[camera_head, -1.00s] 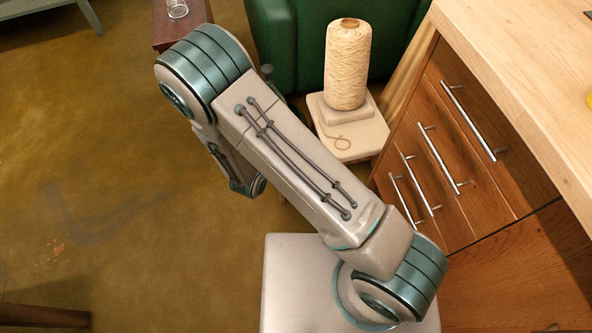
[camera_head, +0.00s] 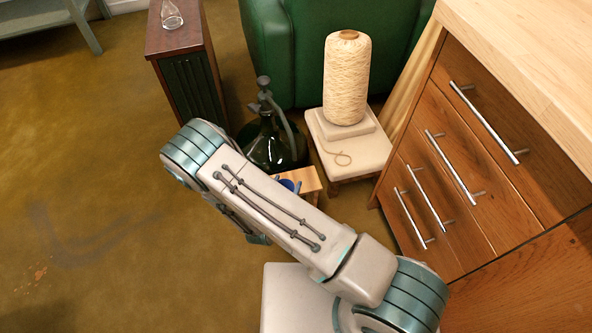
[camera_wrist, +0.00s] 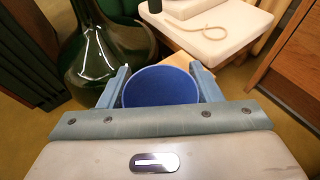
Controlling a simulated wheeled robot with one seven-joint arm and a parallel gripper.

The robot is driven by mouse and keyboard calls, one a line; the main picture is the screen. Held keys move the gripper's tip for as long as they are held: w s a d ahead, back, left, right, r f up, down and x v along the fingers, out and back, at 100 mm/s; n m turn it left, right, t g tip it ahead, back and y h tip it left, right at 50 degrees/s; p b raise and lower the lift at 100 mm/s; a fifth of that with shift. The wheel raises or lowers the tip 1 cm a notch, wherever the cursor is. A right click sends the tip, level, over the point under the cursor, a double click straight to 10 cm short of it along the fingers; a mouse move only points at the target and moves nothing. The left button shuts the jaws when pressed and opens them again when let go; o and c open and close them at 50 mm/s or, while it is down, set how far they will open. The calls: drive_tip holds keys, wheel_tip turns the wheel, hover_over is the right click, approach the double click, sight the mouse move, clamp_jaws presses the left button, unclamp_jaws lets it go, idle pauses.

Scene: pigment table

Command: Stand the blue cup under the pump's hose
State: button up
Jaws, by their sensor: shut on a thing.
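The blue cup (camera_wrist: 160,86) is between the two fingers of my gripper (camera_wrist: 159,76) in the wrist view, with its open rim towards the camera. My gripper is shut on it. A bit of the cup (camera_head: 289,185) shows in the head view behind my arm, at a small light wooden stand (camera_head: 310,179). I cannot tell whether the cup touches the stand. The pump (camera_head: 264,98) tops a dark green glass jug (camera_head: 268,150). Its grey hose (camera_head: 286,122) curves down towards the stand. The jug (camera_wrist: 122,45) is left of the cup in the wrist view.
A pale low stool (camera_head: 352,152) with a cone of yarn (camera_head: 347,80) is right of the jug. A wooden drawer cabinet (camera_head: 470,170) stands at the right. A dark side table (camera_head: 178,42) holds a glass vessel (camera_head: 172,16). The floor at left is clear.

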drive_tip(key=b+x, duration=0.1)
drive_tip(key=x, duration=0.4)
drive_tip(key=b+x, duration=0.2)
drive_tip(key=x, duration=0.3)
drive_tip(key=shift+w+r, duration=0.15)
drive_tip(key=shift+r, duration=0.05)
drive_tip(key=shift+f+b, duration=0.3)
drive_tip(key=shift+f, duration=0.1)
drive_tip(key=o, duration=1)
drive_tip(key=shift+o, duration=0.2)
